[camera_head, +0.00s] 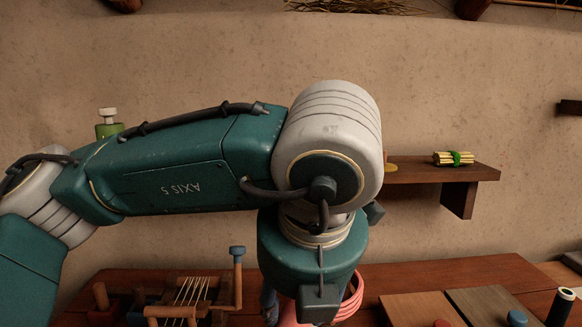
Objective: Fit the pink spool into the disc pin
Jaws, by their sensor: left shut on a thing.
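My left gripper (290,317) hangs at the bottom centre, below the wrist of my left arm. The wrist and the lower picture edge hide most of its fingers. It is shut on a pink thing, which I take for the pink spool (352,297); ridged pink bands show right of the wrist. Its lower part is hidden. I cannot tell for sure which pin is the disc pin; a wooden post with a blue top (237,255) stands upright left of the gripper, apart from it. My right gripper is not in view.
A wooden frame strung with pale threads (190,292) stands on the table (400,270) at left. Two boards (425,307) lie at right, near red (441,323) and blue tops (517,317) and a dark cylinder (560,306). A wall shelf (470,175) holds a tied bundle (453,158).

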